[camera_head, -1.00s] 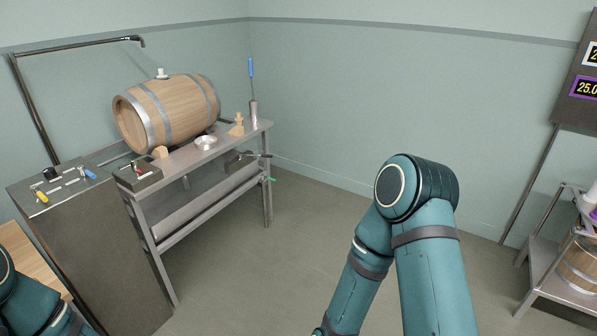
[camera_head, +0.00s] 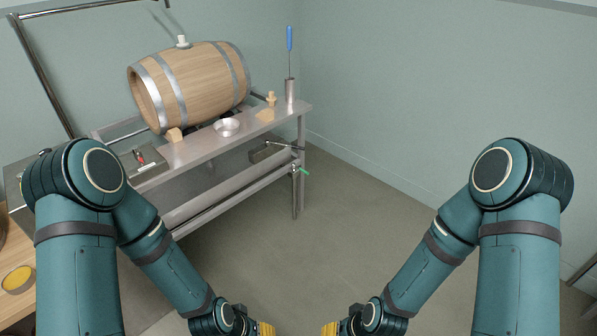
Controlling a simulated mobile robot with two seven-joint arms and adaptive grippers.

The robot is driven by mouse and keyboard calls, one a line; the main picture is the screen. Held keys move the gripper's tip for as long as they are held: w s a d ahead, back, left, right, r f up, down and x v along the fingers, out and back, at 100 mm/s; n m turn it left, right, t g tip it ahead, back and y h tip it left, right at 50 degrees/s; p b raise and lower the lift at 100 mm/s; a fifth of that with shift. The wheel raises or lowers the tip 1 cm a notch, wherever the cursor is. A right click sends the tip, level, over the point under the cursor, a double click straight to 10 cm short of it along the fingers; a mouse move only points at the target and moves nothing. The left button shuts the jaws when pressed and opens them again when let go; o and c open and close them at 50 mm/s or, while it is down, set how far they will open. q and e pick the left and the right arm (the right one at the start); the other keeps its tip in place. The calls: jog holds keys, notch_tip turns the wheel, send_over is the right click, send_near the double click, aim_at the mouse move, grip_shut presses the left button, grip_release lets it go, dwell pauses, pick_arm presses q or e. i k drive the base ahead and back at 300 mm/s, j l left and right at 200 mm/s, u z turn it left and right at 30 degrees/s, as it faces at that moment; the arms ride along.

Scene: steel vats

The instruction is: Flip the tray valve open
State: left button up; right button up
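A small valve with a green handle (camera_head: 302,170) sits at the right end of the steel bench, below its top, next to a leg. It likely belongs to the tray (camera_head: 226,195), a long sloping metal channel under the bench top. My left gripper (camera_head: 265,328) and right gripper (camera_head: 330,328) show only as yellow parts at the bottom edge. Their fingers are cut off by the frame. Both are apart from the valve, nearer to me.
A wooden barrel (camera_head: 190,85) lies on the bench (camera_head: 200,150). A metal bowl (camera_head: 227,127), a wooden piece (camera_head: 268,103) and a blue-handled tool (camera_head: 290,45) in a steel cup stand on it. Open floor (camera_head: 360,210) lies right of the bench.

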aim_at(294, 166)
jog(key=i+l, duration=0.3)
jog(key=i, duration=0.2)
jog(key=i+l, duration=0.25)
jog(key=i, duration=0.25)
jog(key=i+l+z, duration=0.1)
jog(key=i+l, duration=0.2)
jog(key=i, duration=0.15)
jog(key=i+l, duration=0.2)
jog(key=i, duration=0.3)
jog(key=i+l, duration=0.25)
jog(key=i, duration=0.25)
jog(key=l+z, duration=0.05)
